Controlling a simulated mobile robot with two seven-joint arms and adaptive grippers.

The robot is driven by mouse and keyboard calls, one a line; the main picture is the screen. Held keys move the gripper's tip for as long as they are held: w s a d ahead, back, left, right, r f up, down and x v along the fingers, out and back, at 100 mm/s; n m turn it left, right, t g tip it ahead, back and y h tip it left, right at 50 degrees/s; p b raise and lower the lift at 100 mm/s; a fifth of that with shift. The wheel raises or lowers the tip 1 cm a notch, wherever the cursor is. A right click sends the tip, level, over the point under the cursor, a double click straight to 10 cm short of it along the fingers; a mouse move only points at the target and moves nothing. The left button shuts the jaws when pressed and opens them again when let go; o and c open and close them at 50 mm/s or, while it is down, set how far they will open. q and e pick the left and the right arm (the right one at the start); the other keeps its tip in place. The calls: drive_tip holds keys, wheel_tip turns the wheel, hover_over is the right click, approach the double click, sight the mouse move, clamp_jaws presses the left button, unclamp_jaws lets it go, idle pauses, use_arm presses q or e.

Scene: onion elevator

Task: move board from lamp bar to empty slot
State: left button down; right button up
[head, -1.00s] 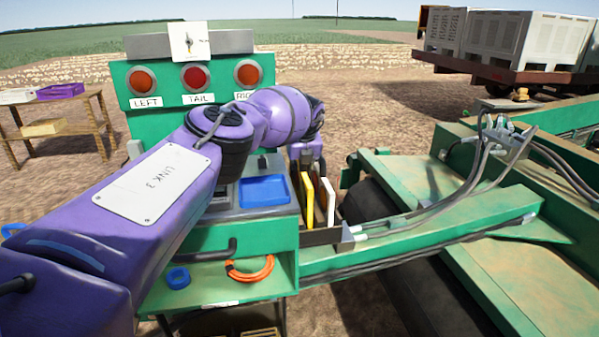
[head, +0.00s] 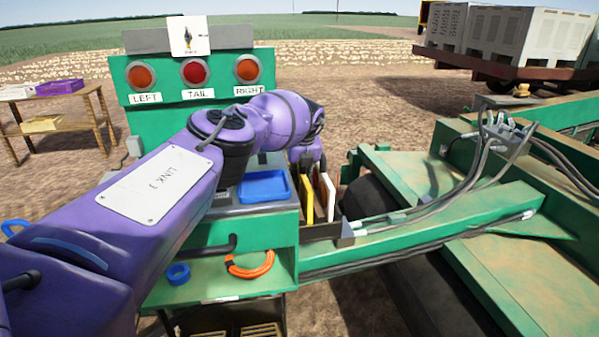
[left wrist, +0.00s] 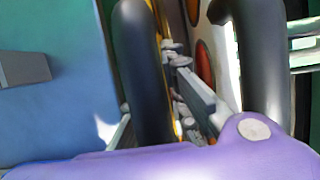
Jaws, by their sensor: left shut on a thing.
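My left gripper (head: 308,165) is above the narrow rack at the right end of the green bench, its fingers partly hidden by its own wrist. A yellow board (head: 306,198) and a white board (head: 327,196) stand upright in the rack. The lamp bar (head: 193,75) is the green panel with lamps marked LEFT, TAIL and RIGHT. In the left wrist view my two black fingers (left wrist: 200,70) stand either side of a yellow edge and a pale panel with orange ovals (left wrist: 203,60). My left gripper is shut on a board; which one is unclear. My right gripper is not in view.
A blue tray (head: 264,187) lies on the bench beside the rack. An orange ring (head: 250,266) and a blue roll (head: 178,274) are on the lower shelf. Green machine beams with grey hoses (head: 505,140) run along the right.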

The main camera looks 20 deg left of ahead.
use_arm(q)
drive_tip(key=shift+r, duration=0.1)
drive_tip(key=c, duration=1.7)
unclamp_jaws()
drive_tip(key=shift+s+f, duration=0.1)
drive_tip(key=shift+f, duration=0.2)
